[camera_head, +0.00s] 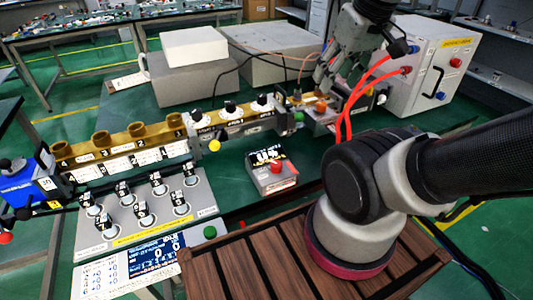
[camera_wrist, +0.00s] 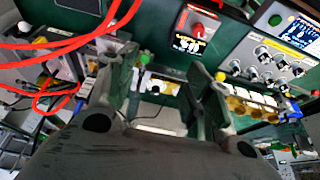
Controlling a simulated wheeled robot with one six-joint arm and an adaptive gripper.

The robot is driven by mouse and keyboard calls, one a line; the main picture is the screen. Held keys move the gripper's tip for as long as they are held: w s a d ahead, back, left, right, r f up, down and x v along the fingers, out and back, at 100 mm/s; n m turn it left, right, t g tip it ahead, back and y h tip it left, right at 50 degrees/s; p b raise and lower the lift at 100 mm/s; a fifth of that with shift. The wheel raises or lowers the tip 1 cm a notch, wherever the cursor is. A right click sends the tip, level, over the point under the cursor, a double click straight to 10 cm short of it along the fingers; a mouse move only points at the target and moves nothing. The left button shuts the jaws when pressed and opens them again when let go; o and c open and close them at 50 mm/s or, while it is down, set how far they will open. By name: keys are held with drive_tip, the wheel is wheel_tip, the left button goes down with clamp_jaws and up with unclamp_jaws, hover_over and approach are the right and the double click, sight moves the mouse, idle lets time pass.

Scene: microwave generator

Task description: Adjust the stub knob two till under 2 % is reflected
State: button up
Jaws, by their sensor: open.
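My gripper (camera_head: 322,82) is open and hangs near the right end of the waveguide line. In the wrist view its two fingers (camera_wrist: 166,68) are spread with nothing between them. A gold waveguide section (camera_head: 238,124) carries three dark-topped knobs with small labels, and the middle knob (camera_head: 230,107) is apart from my gripper. To the left, a brass section (camera_head: 118,148) has several upright cylinders marked 1 to 4. A grey panel (camera_head: 150,232) holds several labelled knobs. Its blue screen (camera_head: 156,257) shows zeros, but the small text is unreadable. I cannot tell which knob is stub two.
A grey box with a red button and dark display (camera_head: 268,163) stands in the middle. A white generator cabinet (camera_head: 425,62) with red cables (camera_head: 362,92) stands at the right. Grey blocks (camera_head: 270,58) lie behind the line. A blue unit (camera_head: 25,187) is at the left end.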

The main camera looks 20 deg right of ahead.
idle(0.3)
drive_tip(key=n+g, duration=0.2)
drive_tip(key=g, duration=0.3)
hover_over(230, 102)
drive_tip(key=s+d, duration=0.1)
drive_tip(key=s, duration=0.2)
wheel_tip(230, 102, down, 12)
drive_tip(key=shift+f, duration=0.1)
drive_tip(key=w, duration=0.1)
drive_tip(key=w+r, duration=0.1)
drive_tip(key=w+a, duration=0.1)
drive_tip(key=shift+w+r+t, duration=0.2)
drive_tip(key=shift+r+t, duration=0.2)
drive_tip(key=shift+m, duration=0.3)
wheel_tip(230, 102, down, 7)
drive_tip(key=shift+s+f, duration=0.1)
drive_tip(key=shift+f, duration=0.3)
